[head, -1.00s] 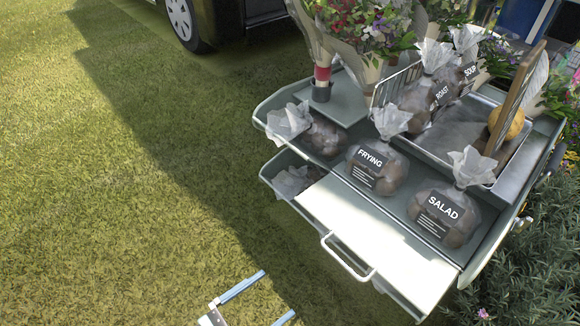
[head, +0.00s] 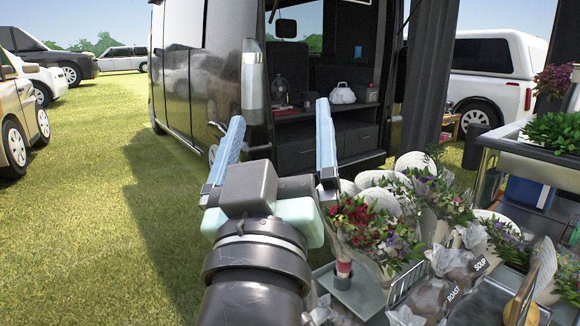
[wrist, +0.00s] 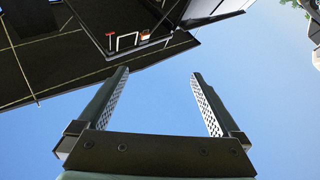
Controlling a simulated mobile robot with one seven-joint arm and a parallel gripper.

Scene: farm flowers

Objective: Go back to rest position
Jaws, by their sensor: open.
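My gripper (head: 278,130) is raised in the middle of the head view, in front of the black van (head: 215,70). Its two blue fingers are spread wide apart with nothing between them. In the wrist view the open fingers (wrist: 160,95) point toward blue sky and a dark roof edge. The gripper is apart from the flower bouquets (head: 365,225), which stand to its lower right. Potato bags (head: 450,290) show at the bottom right, partly cut off by the picture edge.
The van's open back holds a white bag (head: 342,93) on a dark counter. A planter with green plants (head: 555,130) stands at the right. Parked cars (head: 125,58) are far off at the left. Open grass (head: 90,220) lies left of my arm.

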